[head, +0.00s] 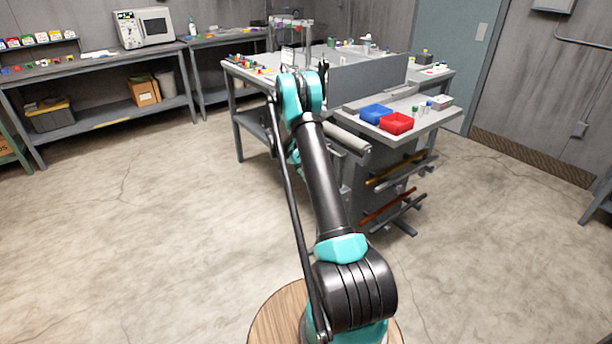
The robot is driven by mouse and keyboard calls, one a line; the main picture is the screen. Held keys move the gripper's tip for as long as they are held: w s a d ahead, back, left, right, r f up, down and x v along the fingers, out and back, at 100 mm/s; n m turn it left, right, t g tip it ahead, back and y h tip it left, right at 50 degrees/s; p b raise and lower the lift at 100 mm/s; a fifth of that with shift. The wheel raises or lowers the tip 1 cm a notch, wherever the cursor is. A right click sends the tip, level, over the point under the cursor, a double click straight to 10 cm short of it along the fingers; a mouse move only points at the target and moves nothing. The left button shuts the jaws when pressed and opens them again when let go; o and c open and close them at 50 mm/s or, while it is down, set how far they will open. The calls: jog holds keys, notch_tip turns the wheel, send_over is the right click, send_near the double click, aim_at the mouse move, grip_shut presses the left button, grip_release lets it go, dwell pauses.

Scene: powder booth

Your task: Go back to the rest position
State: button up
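My arm rises from a round wooden-topped base at the bottom middle of the head view and reaches up toward the workbench. Its upper teal joint is in front of the bench's left part. The end of the arm is mostly hidden behind this joint. A slim dark part shows just right of the joint, but I cannot tell whether it belongs to my gripper. The finger opening and anything held cannot be made out.
The grey workbench (438,122) holds a blue bin (375,113) and a red bin (397,124). Rods stick out from its side. Shelving with a microwave-like device (145,28) and boxes (144,92) stands at the back left. The concrete floor (120,230) is open on both sides.

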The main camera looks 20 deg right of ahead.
jog(key=shift+r, duration=0.15)
jog(key=s+a+r+n+t+y, duration=0.1)
jog(key=s+a+r+n+t, duration=0.15)
jog(key=s+r, duration=0.55)
jog(key=s+a+r+n+t+y, duration=0.15)
jog(key=s+a+r+n, duration=0.25)
jog(key=s+r, duration=0.45)
jog(key=s+a+n+t+y, duration=0.1)
jog(key=s+a+n, duration=0.2)
jog(key=s, duration=0.9)
jog(key=s+a+f+n+t+y, duration=0.1)
jog(key=s+a, duration=0.4)
jog(key=s, duration=0.8)
jog(key=shift+n+t+y, duration=0.5)
jog(key=shift+n+y, duration=0.25)
jog(key=shift+n, duration=0.5)
jog(key=shift+f, duration=0.1)
jog(key=shift+c, duration=0.6)
